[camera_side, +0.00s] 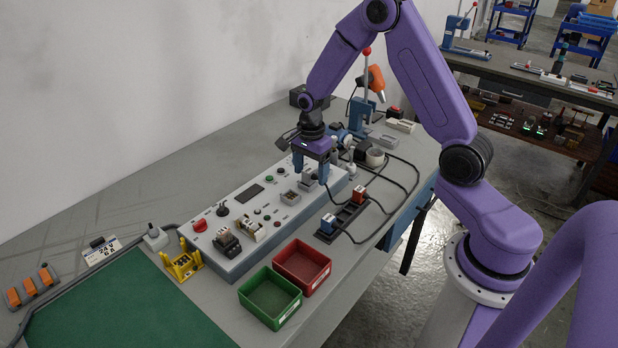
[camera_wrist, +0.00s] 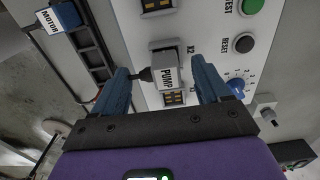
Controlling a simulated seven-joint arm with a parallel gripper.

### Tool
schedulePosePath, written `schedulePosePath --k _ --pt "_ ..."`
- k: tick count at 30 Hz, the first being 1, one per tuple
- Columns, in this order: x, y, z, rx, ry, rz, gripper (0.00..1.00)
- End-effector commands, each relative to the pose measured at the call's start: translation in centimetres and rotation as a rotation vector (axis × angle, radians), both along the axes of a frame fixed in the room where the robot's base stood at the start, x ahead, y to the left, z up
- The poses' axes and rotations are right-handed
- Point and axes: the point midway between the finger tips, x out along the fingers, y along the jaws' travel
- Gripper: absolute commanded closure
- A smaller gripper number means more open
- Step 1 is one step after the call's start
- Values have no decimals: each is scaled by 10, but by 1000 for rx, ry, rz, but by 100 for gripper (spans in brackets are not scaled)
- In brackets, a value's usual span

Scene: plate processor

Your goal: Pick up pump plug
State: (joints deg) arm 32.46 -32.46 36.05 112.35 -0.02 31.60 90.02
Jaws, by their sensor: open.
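The pump plug (camera_wrist: 164,73) is a grey block with a white label reading PUMP and a dark cable end on its left. My gripper (camera_wrist: 162,66) is open, with one blue finger on each side of the plug and gaps visible to both. In the side view my gripper (camera_side: 310,172) points down at the far end of the panel (camera_side: 239,259). The plug is partly hidden by the fingers there.
A black rack (camera_side: 341,220) with a blue plug (camera_side: 327,223) and a red plug (camera_side: 360,192) lies right of the panel, with loose cables. Red (camera_side: 302,287) and green (camera_side: 248,297) bins stand in front. A dial (camera_wrist: 236,86) and buttons are near my right finger.

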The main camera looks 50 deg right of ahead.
Motion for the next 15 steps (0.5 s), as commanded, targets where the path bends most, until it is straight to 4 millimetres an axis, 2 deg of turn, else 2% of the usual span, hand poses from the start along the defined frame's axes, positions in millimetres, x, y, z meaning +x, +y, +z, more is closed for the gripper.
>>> schedulePosePath --k 3,9,10,15 --pt "0 0 -6 0 -1 0 24" --pt "0 0 -6 0 -2 1 24" --pt "0 0 -6 0 -2 1 28" --pt "0 0 -6 0 -1 1 83"
